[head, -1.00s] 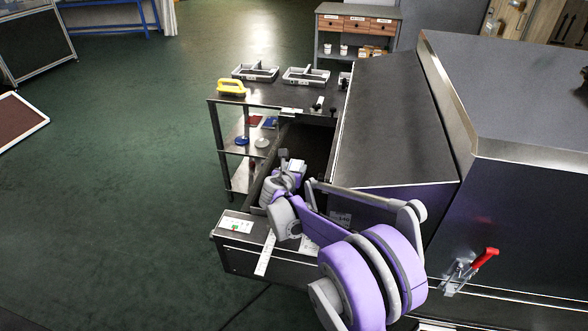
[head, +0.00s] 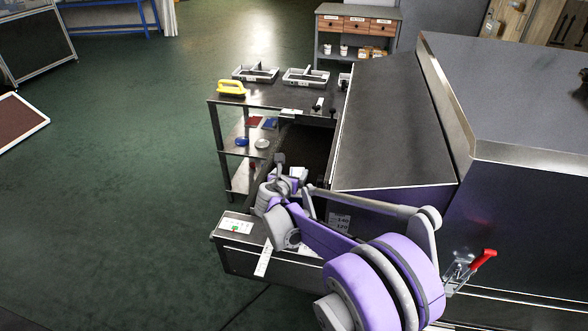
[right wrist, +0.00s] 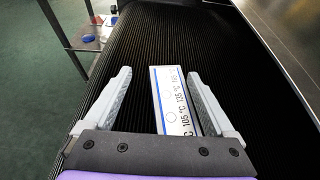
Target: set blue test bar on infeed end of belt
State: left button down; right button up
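The blue test bar (right wrist: 172,100) shows in the right wrist view as a flat white strip with a blue edge line and temperature marks. It lies lengthwise over the dark ribbed belt (right wrist: 135,45), which also shows in the head view (head: 308,145). My right gripper (right wrist: 159,73) is open, with a finger on each side of the bar. The bar is closer to the right finger, and a gap shows at the left finger. The bar's near end is hidden by the gripper body. In the head view my right gripper (head: 283,165) is over the belt, small and partly hidden by my arm. My left gripper is not in view.
The dryer housing (head: 395,120) stands right of the belt, with a red-handled clamp (head: 483,259) on its side. A table (head: 262,95) behind the belt holds grey trays (head: 305,77) and a yellow-handled tool (head: 231,87). Open green floor lies to the left.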

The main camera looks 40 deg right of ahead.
jog(key=p+v, duration=0.1)
jog(key=v, duration=0.7)
jog(key=shift+s+a, duration=0.15)
jog(key=shift+a, duration=0.05)
jog(key=shift+r, duration=0.1)
